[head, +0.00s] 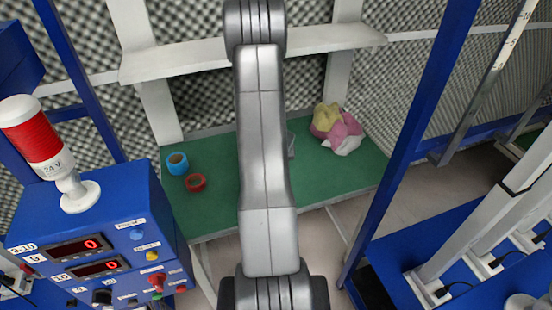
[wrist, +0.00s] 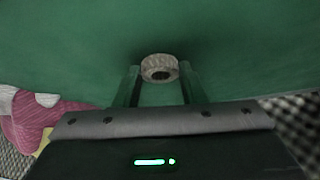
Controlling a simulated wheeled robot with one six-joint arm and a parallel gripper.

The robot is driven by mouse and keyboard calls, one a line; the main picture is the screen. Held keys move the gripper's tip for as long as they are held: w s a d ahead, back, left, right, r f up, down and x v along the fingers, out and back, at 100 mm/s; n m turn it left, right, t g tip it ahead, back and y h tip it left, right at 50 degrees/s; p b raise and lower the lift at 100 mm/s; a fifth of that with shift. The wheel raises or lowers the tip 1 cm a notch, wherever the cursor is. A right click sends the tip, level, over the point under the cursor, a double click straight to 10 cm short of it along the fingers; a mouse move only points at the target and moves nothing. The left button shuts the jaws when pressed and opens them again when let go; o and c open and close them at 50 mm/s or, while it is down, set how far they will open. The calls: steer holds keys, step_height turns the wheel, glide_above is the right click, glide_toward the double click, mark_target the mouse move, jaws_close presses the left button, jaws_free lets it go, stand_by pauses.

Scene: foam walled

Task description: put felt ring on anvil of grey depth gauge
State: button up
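The felt ring (wrist: 160,67) is a small grey-brown ring with a dark hole, seen in the wrist view between my fingertips. My gripper (wrist: 160,72) has one finger against each side of the ring, with no clear gap, over the green table top. In the head view my arm hides the gripper and the ring. A small grey object (head: 291,145) shows just right of my arm on the table; it may be the grey depth gauge, but most of it is hidden. Its anvil cannot be made out.
The green table (head: 222,180) has a blue tape roll (head: 177,163) and a red ring (head: 195,183) at left. A pink, yellow and white cloth (head: 336,130) lies at right. A blue control box (head: 100,245) and a blue post (head: 415,130) flank the table.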

steer(key=shift+o, duration=1.3)
steer(key=shift+r, duration=0.15)
